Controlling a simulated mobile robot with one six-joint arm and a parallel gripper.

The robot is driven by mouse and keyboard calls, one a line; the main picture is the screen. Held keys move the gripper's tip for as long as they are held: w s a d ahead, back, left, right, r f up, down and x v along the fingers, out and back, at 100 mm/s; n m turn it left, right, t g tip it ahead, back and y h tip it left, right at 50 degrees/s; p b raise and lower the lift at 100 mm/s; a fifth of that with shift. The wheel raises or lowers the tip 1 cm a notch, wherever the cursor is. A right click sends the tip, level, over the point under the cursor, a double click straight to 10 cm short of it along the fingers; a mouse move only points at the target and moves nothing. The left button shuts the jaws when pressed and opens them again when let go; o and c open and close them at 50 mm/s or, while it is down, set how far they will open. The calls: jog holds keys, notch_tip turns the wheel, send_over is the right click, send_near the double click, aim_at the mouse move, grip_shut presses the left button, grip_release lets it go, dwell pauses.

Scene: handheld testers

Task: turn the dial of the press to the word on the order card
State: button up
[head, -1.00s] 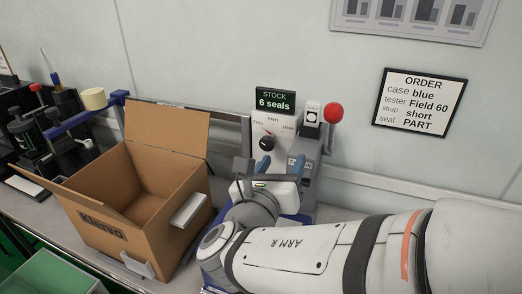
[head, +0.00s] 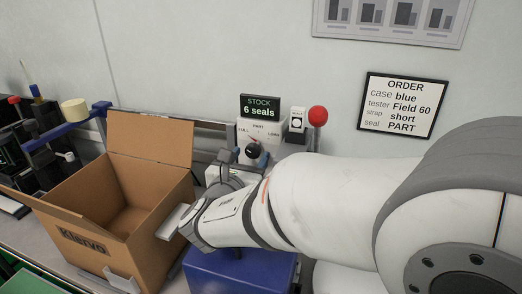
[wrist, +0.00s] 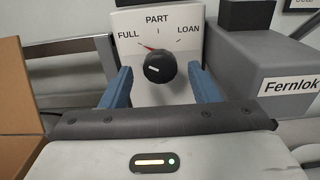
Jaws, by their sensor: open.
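The press's dial (wrist: 159,67) is a round black knob on a white plate marked FULL, PART and LOAN. Its red pointer tip sits up and left of the knob, close to FULL and left of the PART mark. In the head view the dial (head: 252,152) shows just past my gripper. My gripper (wrist: 160,76) is open, its two blue fingers on the left and right of the knob in the picture; I cannot tell whether they touch it. The order card (head: 403,106) on the wall reads seal PART.
An open cardboard box (head: 120,220) stands left of my arm. A red ball-topped lever (head: 318,116) rises right of the dial, and a STOCK 6 seals sign (head: 260,106) stands above it. A grey Fernlok block (wrist: 265,65) is right of the dial. A blue block (head: 240,272) lies below my arm.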

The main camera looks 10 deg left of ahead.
jog(key=shift+w, duration=0.25)
jog(key=c, duration=0.9)
jog(key=shift+c, duration=0.3)
